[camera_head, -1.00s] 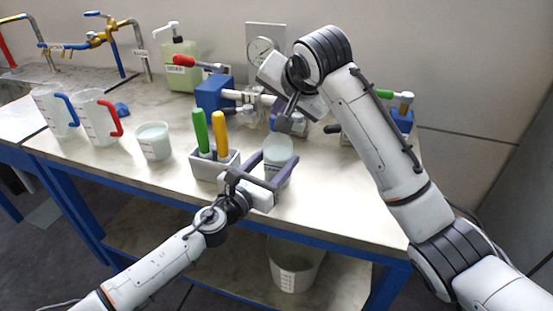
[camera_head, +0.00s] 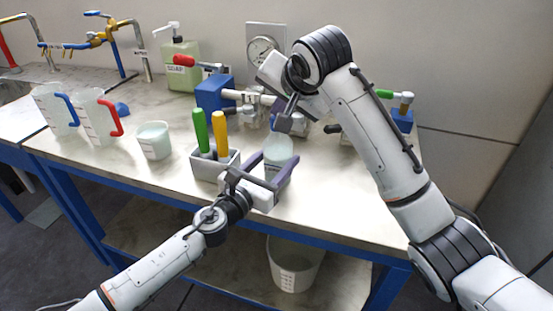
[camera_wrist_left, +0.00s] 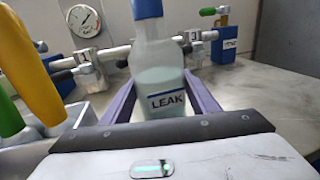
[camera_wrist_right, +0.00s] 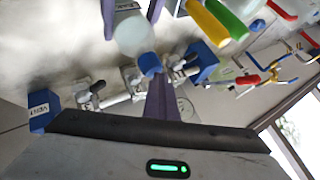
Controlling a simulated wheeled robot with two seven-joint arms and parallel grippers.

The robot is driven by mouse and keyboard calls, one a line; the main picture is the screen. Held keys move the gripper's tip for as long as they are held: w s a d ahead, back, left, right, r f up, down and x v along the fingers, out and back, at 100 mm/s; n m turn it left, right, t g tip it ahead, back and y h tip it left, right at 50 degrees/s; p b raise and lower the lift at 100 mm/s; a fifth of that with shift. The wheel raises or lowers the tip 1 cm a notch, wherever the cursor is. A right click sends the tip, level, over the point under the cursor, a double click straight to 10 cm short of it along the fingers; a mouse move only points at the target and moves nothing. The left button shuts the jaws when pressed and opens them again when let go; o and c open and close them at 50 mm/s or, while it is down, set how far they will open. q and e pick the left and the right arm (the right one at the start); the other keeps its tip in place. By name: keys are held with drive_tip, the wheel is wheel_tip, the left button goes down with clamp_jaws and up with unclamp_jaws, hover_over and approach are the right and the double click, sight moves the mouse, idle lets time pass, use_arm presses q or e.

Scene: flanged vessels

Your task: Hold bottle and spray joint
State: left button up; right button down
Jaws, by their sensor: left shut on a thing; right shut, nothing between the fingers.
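My left gripper (camera_head: 277,170) is shut on a clear bottle (camera_head: 278,152) with pale liquid, held upright at the table's front part. In the left wrist view the bottle (camera_wrist_left: 160,75) has a LEAK label and a blue cap. My right gripper (camera_wrist_right: 160,82) is shut and empty, beside the blue cap (camera_wrist_right: 150,63) in the right wrist view; I cannot tell whether they touch. The pipe's joints show there too: one joint (camera_wrist_right: 88,95), a middle joint (camera_wrist_right: 132,78) and another (camera_wrist_right: 178,65). In the left wrist view joints 1 (camera_wrist_left: 90,72) and 3 (camera_wrist_left: 192,45) flank the bottle, which hides what lies between.
A white holder (camera_head: 207,173) with green and yellow handles stands just left of the bottle. A beaker (camera_head: 154,140), two jugs (camera_head: 98,118) and a green soap bottle (camera_head: 180,65) stand further left. A gauge (camera_head: 262,48) is on the wall. The front right tabletop is clear.

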use_arm(q)
drive_tip(key=shift+d+r, duration=0.2)
drive_tip(key=shift+d, duration=0.05)
use_arm(e)
drive_tip(key=shift+s+d+f, duration=0.1)
drive_tip(key=shift+s+f, duration=0.05)
drive_tip(key=shift+f, duration=0.8)
use_arm(q)
drive_tip(key=shift+s+r, duration=0.1)
use_arm(e)
drive_tip(key=shift+d+f, duration=0.2)
drive_tip(key=shift+f, duration=0.5)
drive_tip(key=shift+d+f, duration=0.15)
drive_tip(key=shift+f, duration=0.1)
use_arm(q)
drive_tip(key=shift+a, duration=0.15)
use_arm(e)
drive_tip(key=shift+r, duration=1.7)
use_arm(q)
drive_tip(key=shift+w, duration=0.2)
use_arm(e)
drive_tip(key=shift+r, duration=0.85)
use_arm(q)
drive_tip(key=shift+f, duration=0.2)
use_arm(e)
drive_tip(key=shift+r, duration=0.75)
use_arm(q)
drive_tip(key=shift+f, duration=0.1)
use_arm(e)
drive_tip(key=shift+r, duration=0.1)
